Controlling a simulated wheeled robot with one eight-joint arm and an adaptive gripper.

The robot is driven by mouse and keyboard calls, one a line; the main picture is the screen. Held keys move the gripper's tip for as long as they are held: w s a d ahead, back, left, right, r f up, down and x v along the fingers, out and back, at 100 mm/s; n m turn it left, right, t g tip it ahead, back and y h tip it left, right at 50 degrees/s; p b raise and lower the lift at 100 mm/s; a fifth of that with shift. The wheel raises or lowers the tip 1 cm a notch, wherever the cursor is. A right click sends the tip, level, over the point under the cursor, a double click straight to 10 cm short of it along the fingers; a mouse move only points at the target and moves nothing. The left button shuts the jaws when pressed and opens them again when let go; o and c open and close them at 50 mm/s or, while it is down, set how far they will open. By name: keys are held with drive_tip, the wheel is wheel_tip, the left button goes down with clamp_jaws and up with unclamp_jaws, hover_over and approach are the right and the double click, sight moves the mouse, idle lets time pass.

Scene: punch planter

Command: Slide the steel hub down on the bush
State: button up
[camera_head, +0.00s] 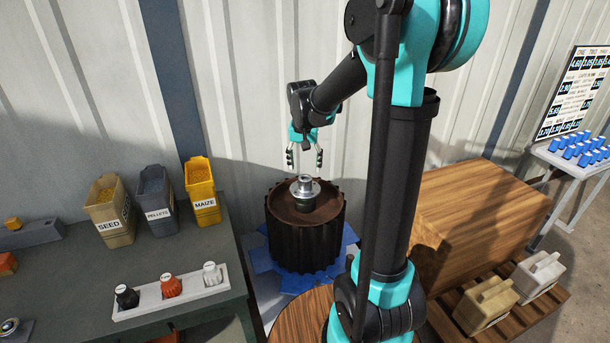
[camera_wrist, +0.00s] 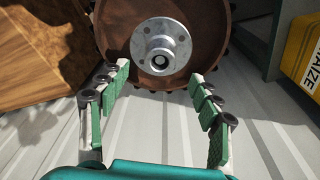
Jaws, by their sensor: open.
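The steel hub (camera_head: 305,187) is a flanged silver piece on top of a dark ribbed drum with a brown top (camera_head: 324,213). In the wrist view the hub (camera_wrist: 161,46) shows end-on, with a round flange with holes and a central bore. My gripper (camera_head: 305,162) is open and empty, above the hub and apart from it. Its green-padded fingers (camera_wrist: 160,82) stand wide on either side in the wrist view.
A bench at left holds a seed bin (camera_head: 111,212), a pellets bin (camera_head: 156,205), a maize bin (camera_head: 203,196) and a white tray (camera_head: 140,308) with three knobs. A wooden box (camera_head: 480,215) stands right. A corrugated wall (camera_head: 250,70) is close behind the drum.

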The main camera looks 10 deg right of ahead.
drive_tip(key=r, duration=0.5)
drive_tip(key=shift+s+a, duration=0.15)
drive_tip(key=shift+s, duration=0.2)
drive_tip(key=shift+f, duration=0.1)
drive_tip(key=s+d+f+n, duration=0.1)
drive_tip(key=s+f, duration=0.3)
drive_tip(key=s, duration=0.3)
drive_tip(key=s+d+f+n+t, duration=0.1)
drive_tip(key=s+d+f, duration=0.1)
drive_tip(key=s+f, duration=0.3)
drive_tip(key=s+d+f+n+t, duration=0.1)
drive_tip(key=s+f, duration=0.3)
drive_tip(key=s, duration=0.6)
drive_tip(key=shift+d+f+n+y, duration=0.25)
drive_tip(key=shift+d+n+y, duration=0.05)
drive_tip(key=shift+d, duration=0.05)
drive_tip(key=shift+s, duration=0.1)
